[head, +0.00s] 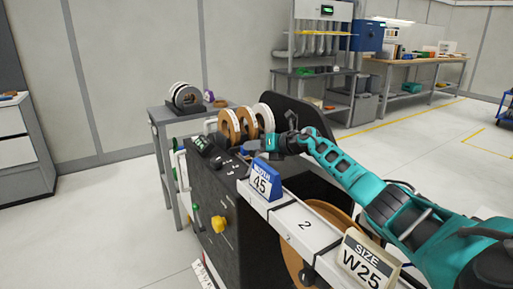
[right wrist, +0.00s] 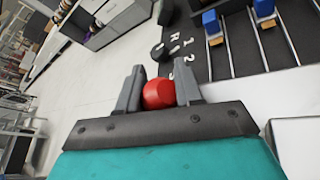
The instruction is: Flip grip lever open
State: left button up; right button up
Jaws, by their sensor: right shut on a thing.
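My right gripper (head: 276,143) reaches in from the right over the top of a dark machine (head: 228,205). In the right wrist view, its two grey fingers (right wrist: 157,88) are closed on a red round knob (right wrist: 158,94), one finger on each side. The knob looks like the end of the grip lever; the lever's shaft and its angle are hidden. In the head view the knob is hidden by the gripper. My left gripper is not in view.
A blue sign reading 45 (head: 264,181) and a sign reading W25 (head: 368,262) stand along the machine's white top. Banding rolls (head: 230,126) stand behind the gripper. A yellow knob (head: 218,224) is on the front. The floor at left is clear.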

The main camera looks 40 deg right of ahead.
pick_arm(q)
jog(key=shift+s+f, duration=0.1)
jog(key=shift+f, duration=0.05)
pick_arm(e)
grip_shut()
pick_arm(q)
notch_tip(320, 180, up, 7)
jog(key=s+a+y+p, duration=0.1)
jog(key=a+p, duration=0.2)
jog(key=p, duration=0.8)
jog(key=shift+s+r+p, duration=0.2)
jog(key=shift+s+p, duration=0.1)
pick_arm(e)
jog(key=a+n+h, duration=0.1)
jog(key=a, duration=0.1)
jog(key=a+r+n+h, duration=0.1)
jog(key=a, duration=0.1)
jog(key=shift+w+r+n+g, duration=0.2)
jog(key=shift+n+g, duration=0.1)
jog(key=shift+g, duration=0.1)
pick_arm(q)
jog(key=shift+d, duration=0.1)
